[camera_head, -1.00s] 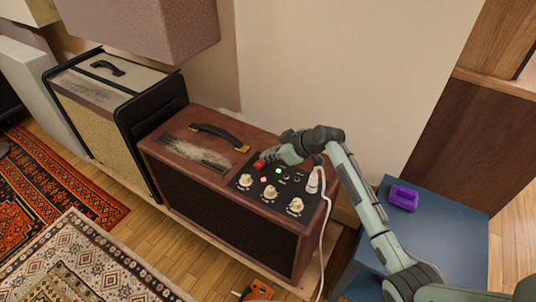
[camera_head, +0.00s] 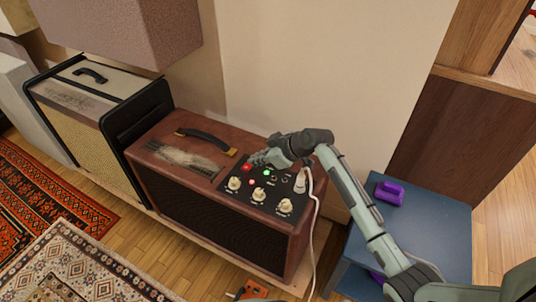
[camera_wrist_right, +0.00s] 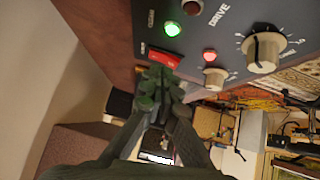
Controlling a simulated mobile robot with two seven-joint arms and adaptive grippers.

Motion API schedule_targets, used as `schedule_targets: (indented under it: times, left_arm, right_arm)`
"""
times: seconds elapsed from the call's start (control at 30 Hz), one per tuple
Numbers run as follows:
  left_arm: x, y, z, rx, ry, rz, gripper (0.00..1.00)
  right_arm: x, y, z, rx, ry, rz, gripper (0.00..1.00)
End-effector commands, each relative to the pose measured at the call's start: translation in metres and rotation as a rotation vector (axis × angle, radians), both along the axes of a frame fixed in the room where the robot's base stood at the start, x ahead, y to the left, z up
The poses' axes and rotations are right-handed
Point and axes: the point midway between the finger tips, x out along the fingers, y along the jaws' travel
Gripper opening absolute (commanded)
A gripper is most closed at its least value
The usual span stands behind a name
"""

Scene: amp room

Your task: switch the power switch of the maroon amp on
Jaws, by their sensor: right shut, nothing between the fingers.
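The maroon amp (camera_head: 215,225) stands in the middle of the head view, with a black control panel (camera_head: 237,196) on its top. The red power switch (camera_head: 247,167) is at the panel's back left corner; it also shows in the wrist view (camera_wrist_right: 163,58). A green lamp (camera_head: 267,172) beside the switch is lit, and a smaller red light (camera_head: 252,182) glows in front of it. My right gripper (camera_head: 256,160) is shut and empty, its fingertips (camera_wrist_right: 158,85) right at the switch. I cannot tell whether they touch. My left gripper is out of view.
Cream knobs (camera_head: 259,195) line the panel's front. A white cable (camera_head: 316,235) runs from a plug (camera_head: 301,182) down the amp's right side. A blue table (camera_head: 425,225) with a purple object (camera_head: 390,193) stands right. A beige amp (camera_head: 75,115) stands left.

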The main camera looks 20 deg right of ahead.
Motion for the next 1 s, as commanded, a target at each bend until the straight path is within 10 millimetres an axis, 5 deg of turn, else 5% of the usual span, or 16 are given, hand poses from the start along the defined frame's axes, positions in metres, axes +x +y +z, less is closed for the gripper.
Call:
schedule_targets:
  times: [0.5,1.0]
  left_arm:
    - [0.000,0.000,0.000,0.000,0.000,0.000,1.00]
    - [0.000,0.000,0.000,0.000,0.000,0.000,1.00]
  right_arm:
    - [-0.053,-0.041,0.066,-0.001,-0.001,0.001,0.00]
    - [-0.057,-0.044,0.071,0.000,0.001,0.001,0.00]
